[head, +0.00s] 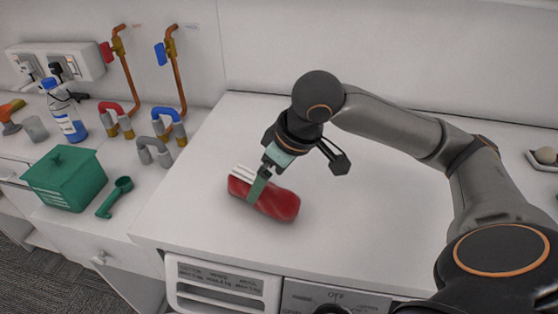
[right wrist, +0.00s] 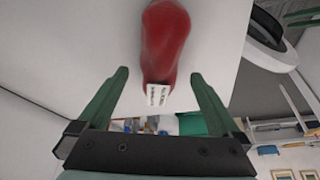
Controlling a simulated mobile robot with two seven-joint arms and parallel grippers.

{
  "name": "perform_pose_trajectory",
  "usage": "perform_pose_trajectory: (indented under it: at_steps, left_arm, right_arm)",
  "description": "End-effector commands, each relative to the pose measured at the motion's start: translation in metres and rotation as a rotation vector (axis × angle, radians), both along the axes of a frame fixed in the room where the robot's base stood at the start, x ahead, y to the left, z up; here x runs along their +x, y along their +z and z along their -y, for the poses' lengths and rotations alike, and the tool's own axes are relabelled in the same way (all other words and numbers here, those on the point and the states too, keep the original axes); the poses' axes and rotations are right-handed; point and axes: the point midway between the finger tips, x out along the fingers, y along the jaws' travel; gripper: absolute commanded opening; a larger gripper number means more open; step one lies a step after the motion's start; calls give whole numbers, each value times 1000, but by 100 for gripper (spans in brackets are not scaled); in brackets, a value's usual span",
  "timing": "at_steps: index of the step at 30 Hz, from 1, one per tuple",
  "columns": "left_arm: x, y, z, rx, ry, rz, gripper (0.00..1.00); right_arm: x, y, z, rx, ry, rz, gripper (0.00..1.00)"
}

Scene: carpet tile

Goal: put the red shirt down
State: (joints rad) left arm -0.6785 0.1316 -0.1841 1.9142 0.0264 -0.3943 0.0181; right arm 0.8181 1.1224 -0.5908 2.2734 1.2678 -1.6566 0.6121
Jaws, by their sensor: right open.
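The red shirt (head: 280,206) is a rolled red bundle lying on the white worktop (head: 215,150). White strips show at its left end. In the right wrist view the shirt (right wrist: 165,40) lies ahead of and partly between the fingers, with a white printed label at its near end. My right gripper (head: 257,189) is over the left part of the shirt, with one green finger seen in front of it. In the right wrist view the gripper (right wrist: 160,76) is open, with a gap on both sides of the shirt. My left gripper is out of view.
A green lidded box (head: 66,180), a green scoop (head: 114,197), a blue bottle (head: 64,112) and pipe pieces (head: 155,150) stand on the lower left counter. A white appliance front (head: 222,288) is below the worktop. The worktop right of the shirt is clear.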

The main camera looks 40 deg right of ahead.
Motion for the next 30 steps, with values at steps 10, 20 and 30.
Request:
perform_pose_trajectory:
  at_steps: [10,20,30]
  left_arm:
    - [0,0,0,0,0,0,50]
    - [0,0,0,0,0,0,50]
    - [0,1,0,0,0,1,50]
  right_arm:
    - [-23,59,7,-1,1,2,100]
    - [-27,67,9,0,0,-1,100]
    - [-26,65,7,0,5,-1,100]
